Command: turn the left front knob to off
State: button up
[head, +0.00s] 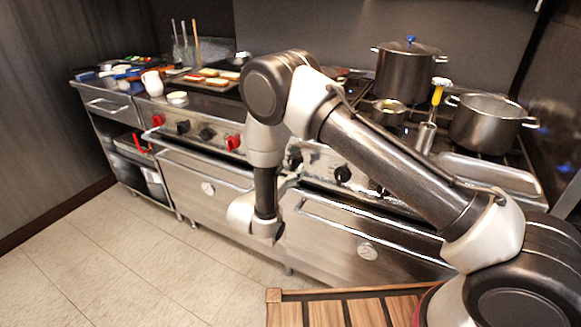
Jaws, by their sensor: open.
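A row of knobs runs along the steel front panel of the range (320,165). From the left there is a red knob (158,119), a black knob (183,127), another black knob (207,133) and a second red knob (233,142). Further right are a black knob (295,158) close beside my arm and another black knob (342,173). No label shows which is the left front one, and their settings are too small to read. My arm crosses in front of the range and hides part of the panel. Its wrist hangs before the oven doors; no fingers are visible.
A tall pot with a lid (405,75) and a wide pot (488,122) stand on the range top. A yellow-handled utensil (438,92) stands between them. A counter (108,100) is at left. Oven handles (340,225) stick out. Tiled floor (110,250) at left is clear.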

jog(key=v, duration=1)
jog(key=s+d+f+m+g+h, duration=0.3)
jog(key=s+d+g, duration=0.1)
jog(key=d, duration=0.4)
jog(key=s+d+r+m+g, duration=0.5)
jog(key=d+r+m+g, duration=0.35)
jog(key=d, duration=0.25)
jog(key=s+d+r+m+y, duration=0.6)
jog(key=s+d+r+m, duration=0.3)
jog(key=r, duration=0.3)
jog(key=s+d+r+m+t+y, duration=0.1)
jog(key=s+d+r+m+y, duration=0.5)
jog(key=s+d+r+m, duration=0.3)
notch_tip(320, 180, up, 4)
jog(key=d, duration=0.2)
jog(key=shift+d, duration=0.4)
